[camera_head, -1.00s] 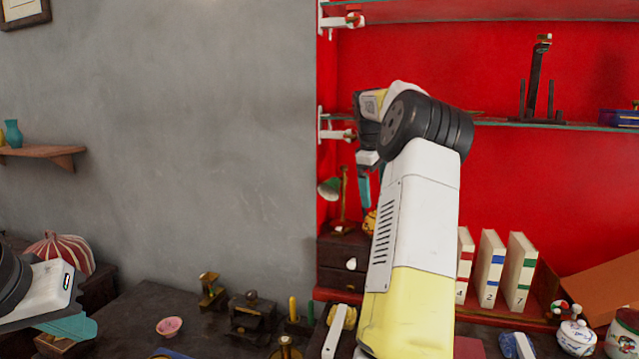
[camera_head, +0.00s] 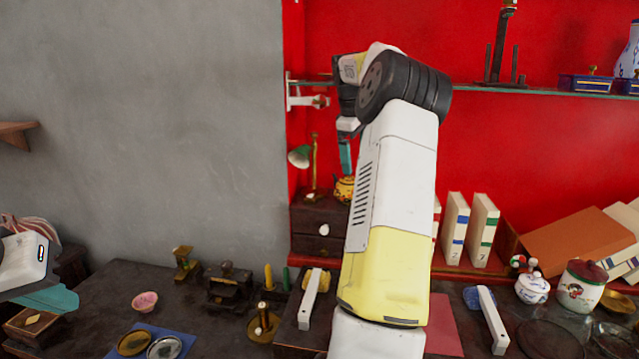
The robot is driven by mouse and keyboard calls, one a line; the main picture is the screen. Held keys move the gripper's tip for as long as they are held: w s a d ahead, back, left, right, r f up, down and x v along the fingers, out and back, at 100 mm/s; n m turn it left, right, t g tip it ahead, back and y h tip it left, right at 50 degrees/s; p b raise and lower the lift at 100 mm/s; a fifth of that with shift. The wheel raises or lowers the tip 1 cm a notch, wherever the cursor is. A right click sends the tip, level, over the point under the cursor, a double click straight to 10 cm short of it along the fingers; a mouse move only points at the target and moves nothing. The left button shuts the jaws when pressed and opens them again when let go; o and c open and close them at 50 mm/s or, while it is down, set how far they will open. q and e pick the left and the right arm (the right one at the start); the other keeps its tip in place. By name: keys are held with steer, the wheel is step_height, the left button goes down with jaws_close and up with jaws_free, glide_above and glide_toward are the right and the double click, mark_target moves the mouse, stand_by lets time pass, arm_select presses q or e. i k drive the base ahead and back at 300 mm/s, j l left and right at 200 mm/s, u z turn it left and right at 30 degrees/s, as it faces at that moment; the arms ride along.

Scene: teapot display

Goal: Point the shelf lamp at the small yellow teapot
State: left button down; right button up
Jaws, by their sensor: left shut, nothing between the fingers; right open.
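The shelf lamp has a green shade (camera_head: 299,156) on a thin brass post (camera_head: 314,165). It stands on a dark drawer chest in the red alcove. The shade is tilted, with its pale opening seeming to face down and left. The small yellow teapot (camera_head: 343,190) sits right of the lamp on the chest, partly hidden by my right arm. My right gripper (camera_head: 345,157) is open, its teal finger pointing down just above the teapot and right of the shade, apart from the lamp. My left gripper (camera_head: 48,300) is shut and empty at the far left, above the dark table.
A glass shelf (camera_head: 540,91) runs above the lamp. Upright books (camera_head: 470,230) stand right of my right arm. A pink bowl (camera_head: 145,301), brass pieces and candles crowd the table (camera_head: 95,318). Lidded jars (camera_head: 581,287) stand at the right.

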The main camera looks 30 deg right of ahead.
mark_target(300, 157)
steer(key=z, duration=1.25)
